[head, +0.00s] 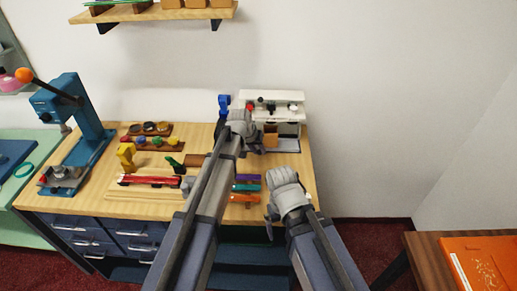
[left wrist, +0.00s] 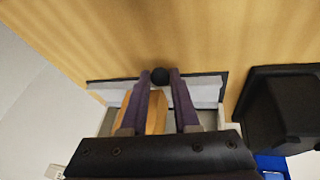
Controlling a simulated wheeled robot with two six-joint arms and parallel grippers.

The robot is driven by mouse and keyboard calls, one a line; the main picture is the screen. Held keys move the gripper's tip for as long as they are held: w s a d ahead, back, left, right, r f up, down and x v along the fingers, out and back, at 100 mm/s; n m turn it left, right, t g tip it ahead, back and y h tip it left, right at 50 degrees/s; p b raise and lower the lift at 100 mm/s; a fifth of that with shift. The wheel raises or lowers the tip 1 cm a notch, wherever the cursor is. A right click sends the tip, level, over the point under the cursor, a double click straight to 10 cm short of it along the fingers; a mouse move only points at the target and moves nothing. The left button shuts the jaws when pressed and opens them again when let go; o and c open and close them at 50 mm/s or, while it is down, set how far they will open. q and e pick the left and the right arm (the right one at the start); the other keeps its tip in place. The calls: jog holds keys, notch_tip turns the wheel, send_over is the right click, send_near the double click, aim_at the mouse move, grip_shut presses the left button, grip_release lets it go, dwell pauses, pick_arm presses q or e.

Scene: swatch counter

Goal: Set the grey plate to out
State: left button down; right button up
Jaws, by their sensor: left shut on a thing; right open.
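The grey plate (head: 289,130) shows in the head view under the white machine (head: 272,97) at the back right of the counter. In the left wrist view the pale grey plate (left wrist: 208,88) lies across the picture with a dark edge, and a round black knob (left wrist: 160,77) sits at its middle. My left gripper (left wrist: 160,72) has its fingers on both sides of the knob, shut on it. In the head view my left gripper (head: 246,133) hides part of the plate. My right gripper (head: 284,180) is open and empty near the counter's right front.
A wooden block (head: 270,138) is by the plate. A blue press (head: 75,130) with an orange ball handle stands at the left. A red strip (head: 150,181), a yellow piece (head: 126,156) and coloured swatches (head: 245,188) lie on the wooden counter (head: 100,196). A shelf hangs above.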

pick_arm(q)
jog(key=s, duration=0.9)
jog(key=shift+s, duration=0.1)
jog(key=c, duration=0.7)
grip_release()
jog(key=shift+o, duration=0.2)
jog(key=p+v, duration=0.7)
jog(key=v, duration=0.1)
jog(key=shift+f, duration=0.1)
